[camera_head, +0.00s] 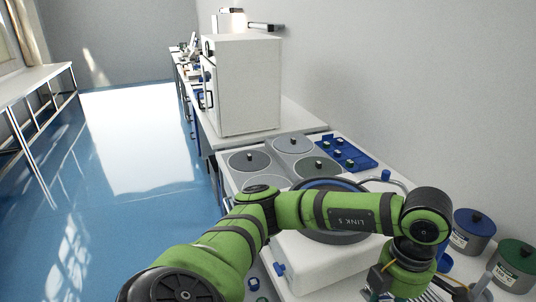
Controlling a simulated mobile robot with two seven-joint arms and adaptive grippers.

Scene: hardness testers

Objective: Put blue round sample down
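A green arm with dark joints comes in from the lower left and bends across the bench. I take it as my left arm. Its wrist points down at the lower right, and its gripper (380,293) is at the bottom edge, mostly cut off, so its fingers and anything held cannot be made out. Small blue pieces show at the faucet (385,175) and low on the bench (253,284); I cannot tell whether either is the blue round sample. A blue tray (358,160) with several small samples lies at the back of the bench. My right gripper is not in view.
Round grey discs with knobs (249,161) sit in a light panel left of the tray. A white machine with a round dark basin (335,237) stands under the arm. Lidded blue (474,225) and green (517,262) canisters stand at right. A white cabinet (245,85) stands behind.

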